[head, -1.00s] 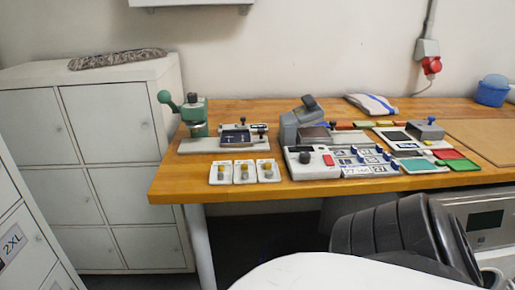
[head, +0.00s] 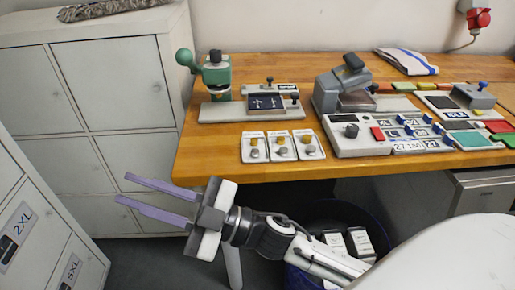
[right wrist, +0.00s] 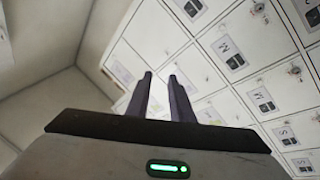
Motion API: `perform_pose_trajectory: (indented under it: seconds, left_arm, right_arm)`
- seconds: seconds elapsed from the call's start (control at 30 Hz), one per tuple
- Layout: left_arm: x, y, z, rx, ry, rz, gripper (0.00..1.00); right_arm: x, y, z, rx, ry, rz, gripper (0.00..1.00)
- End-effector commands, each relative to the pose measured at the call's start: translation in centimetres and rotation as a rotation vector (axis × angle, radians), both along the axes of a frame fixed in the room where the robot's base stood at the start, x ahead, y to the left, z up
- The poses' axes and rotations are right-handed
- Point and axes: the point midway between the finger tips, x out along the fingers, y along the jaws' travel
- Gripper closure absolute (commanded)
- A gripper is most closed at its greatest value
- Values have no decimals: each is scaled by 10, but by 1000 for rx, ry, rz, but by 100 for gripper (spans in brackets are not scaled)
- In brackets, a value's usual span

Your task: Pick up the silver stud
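Three small white trays stand in a row near the table's front edge: left (head: 247,158), middle (head: 273,157) and right (head: 300,156). Each bears small brass-coloured and grey pieces. A silver-grey stud-like piece (head: 310,149) shows on the right tray, with similar grey pieces on the other two; I cannot tell which is the silver stud. My right gripper (head: 120,188) is left of and below the table edge, pointing left, its two purple fingers apart and empty. Its fingers also show in the right wrist view (right wrist: 159,80), facing lockers. My left gripper is not in view.
A green hand press (head: 216,75) and a grey fixture (head: 270,103) stand behind the trays. A grey machine (head: 342,90) and control panel (head: 360,147) stand to their right. White lockers (head: 130,100) are at left. A dark bin (head: 340,215) is below the table.

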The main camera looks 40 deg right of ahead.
Motion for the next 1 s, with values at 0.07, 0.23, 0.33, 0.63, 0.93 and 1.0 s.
perform_pose_trajectory:
  seconds: [0.07, 0.23, 0.33, 0.63, 0.93, 1.0]
  left_arm:
    - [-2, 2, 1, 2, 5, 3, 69]
    - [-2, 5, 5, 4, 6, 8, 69]
    - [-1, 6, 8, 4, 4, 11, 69]
    - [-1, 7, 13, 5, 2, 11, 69]
    - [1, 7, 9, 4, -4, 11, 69]
    - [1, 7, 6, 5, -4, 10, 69]
  right_arm:
    - [-36, 36, 50, -137, -256, 228, 80]
    - [-107, 63, 38, -620, -578, 671, 80]
    - [-109, 32, -1, -1022, -619, 835, 80]
    - [-20, -166, -3, -2080, -203, 666, 80]
    - [0, -240, 22, -2309, 54, 445, 80]
    - [3, -242, 10, -2308, 57, 447, 80]
